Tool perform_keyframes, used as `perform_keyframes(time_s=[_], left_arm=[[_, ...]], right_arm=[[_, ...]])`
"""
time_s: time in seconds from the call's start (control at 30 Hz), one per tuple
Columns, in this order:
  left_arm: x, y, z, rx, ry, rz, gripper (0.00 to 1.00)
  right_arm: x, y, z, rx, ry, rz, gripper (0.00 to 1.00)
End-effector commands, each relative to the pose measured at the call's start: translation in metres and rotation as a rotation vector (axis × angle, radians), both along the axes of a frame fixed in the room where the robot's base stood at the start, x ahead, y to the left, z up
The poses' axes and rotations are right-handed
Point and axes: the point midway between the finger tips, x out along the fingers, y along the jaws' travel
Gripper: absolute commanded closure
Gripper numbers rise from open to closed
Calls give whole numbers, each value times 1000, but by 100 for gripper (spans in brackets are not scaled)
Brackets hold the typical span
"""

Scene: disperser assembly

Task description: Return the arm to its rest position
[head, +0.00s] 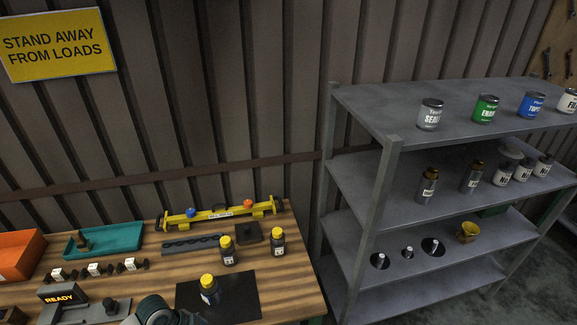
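A rounded dark grey part of one of my arms (157,311) shows at the bottom edge, left of the black mat (240,300) on the wooden bench. I cannot tell which arm it is, and no fingertips can be made out. A dark bottle with a yellow cap (209,291) stands upright on the mat, just right of this arm part. Two similar yellow-capped bottles, one (228,251) and another (278,241), stand behind the mat.
The wooden bench (300,262) also holds a yellow bar tool (220,213), a teal tray (103,240), an orange bin (18,255) and a fixture reading READY (62,300). A grey shelf rack (390,165) with cans and bottles stands to the right.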

Motion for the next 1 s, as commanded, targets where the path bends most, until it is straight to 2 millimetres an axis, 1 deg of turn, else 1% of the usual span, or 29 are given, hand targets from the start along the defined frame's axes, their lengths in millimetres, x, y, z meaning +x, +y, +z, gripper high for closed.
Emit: perform_keyframes(time_s=[0.03, 0.2, 0.3, 0.4, 0.57, 0.67, 0.87, 0.9, 1.0], left_arm=[[-9, -12, -11, -10, 3, 15, 14], [-35, -45, -44, -30, -7, 140, 14], [-54, -63, -61, -44, -10, 268, 14], [-74, -71, -73, -50, -9, 429, 14], [-104, -67, -84, -33, 6, 680, 14], [-123, -59, -89, -10, 19, 826, 14], [-166, -34, -94, 66, 48, 1105, 14], [-166, -32, -103, 78, 49, 1121, 14], [-158, -33, -133, 85, 56, 1109, 14]], right_arm=[[0, 0, 0, 0, 1, 0, 60], [-1, -4, 0, -5, 3, 1, 60], [-4, -6, 0, -8, 7, 2, 60], [-5, -8, 0, -9, 8, 3, 60], [-5, -8, 0, -9, 8, 3, 60], [-5, -8, 0, -9, 8, 3, 60], [-5, -8, 0, -9, 8, 4, 60], [-5, -8, 0, -9, 8, 4, 60], [-4, -8, 0, -9, 7, 4, 60]])
